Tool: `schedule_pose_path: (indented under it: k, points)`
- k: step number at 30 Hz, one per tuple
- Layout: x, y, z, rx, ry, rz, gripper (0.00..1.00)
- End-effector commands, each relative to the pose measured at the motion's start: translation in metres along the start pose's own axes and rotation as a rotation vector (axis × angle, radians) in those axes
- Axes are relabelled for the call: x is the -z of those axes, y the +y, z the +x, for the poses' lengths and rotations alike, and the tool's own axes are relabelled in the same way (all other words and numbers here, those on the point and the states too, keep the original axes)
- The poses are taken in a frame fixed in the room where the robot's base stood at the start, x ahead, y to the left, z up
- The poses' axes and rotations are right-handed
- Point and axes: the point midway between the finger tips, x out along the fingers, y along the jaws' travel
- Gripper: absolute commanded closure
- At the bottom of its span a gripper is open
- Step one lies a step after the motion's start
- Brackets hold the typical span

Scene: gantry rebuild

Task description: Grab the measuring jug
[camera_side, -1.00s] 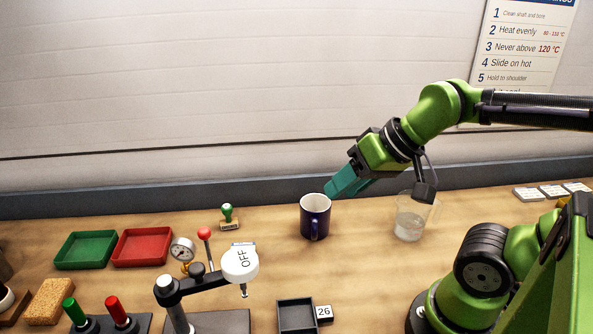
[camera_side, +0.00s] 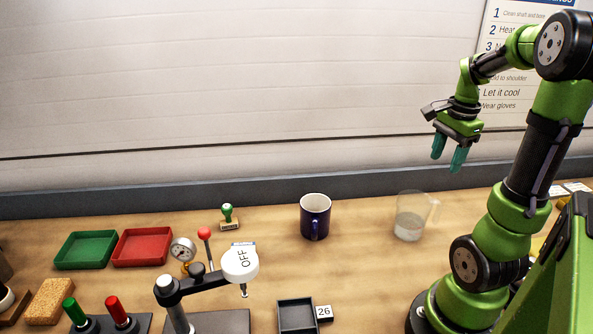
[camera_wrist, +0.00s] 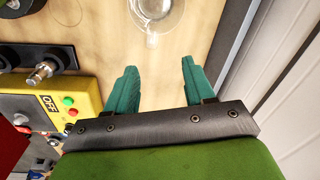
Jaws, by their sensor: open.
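The measuring jug (camera_side: 410,222) is clear, with a handle on its right and some liquid or pale content at the bottom. It stands upright on the wooden bench in the side view. In the wrist view the jug (camera_wrist: 157,14) is at the top edge, partly cut off, beyond the fingertips. My gripper (camera_side: 448,160) is open and empty, its two teal fingers pointing down, above and to the right of the jug. The fingers also show in the wrist view (camera_wrist: 158,78), apart, with bare bench between them.
A dark blue mug (camera_side: 313,218) stands left of the jug. A yellow control box (camera_wrist: 62,105) shows in the wrist view. The wall runs behind.

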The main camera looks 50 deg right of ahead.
Motion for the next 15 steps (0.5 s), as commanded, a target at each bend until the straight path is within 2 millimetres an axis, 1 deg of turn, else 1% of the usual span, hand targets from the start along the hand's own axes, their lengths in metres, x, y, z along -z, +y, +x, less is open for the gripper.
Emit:
schedule_pose_path:
  k: [1, 2, 3, 5, 8, 11, 15]
  points:
    - [0.017, 0.007, -0.001, -0.039, 0.009, 0.125, 0.47]
    - [0.021, 0.009, -0.003, -0.052, 0.013, 0.176, 0.47]
    - [0.023, 0.01, -0.006, -0.062, 0.017, 0.23, 0.47]
    - [0.023, 0.012, -0.01, -0.071, 0.018, 0.285, 0.47]
    - [0.02, 0.014, -0.006, -0.082, 0.012, 0.331, 0.47]
    - [0.02, 0.015, 0.007, -0.085, 0.011, 0.337, 0.47]
    - [0.019, 0.018, 0.037, -0.087, 0.011, 0.334, 0.47]
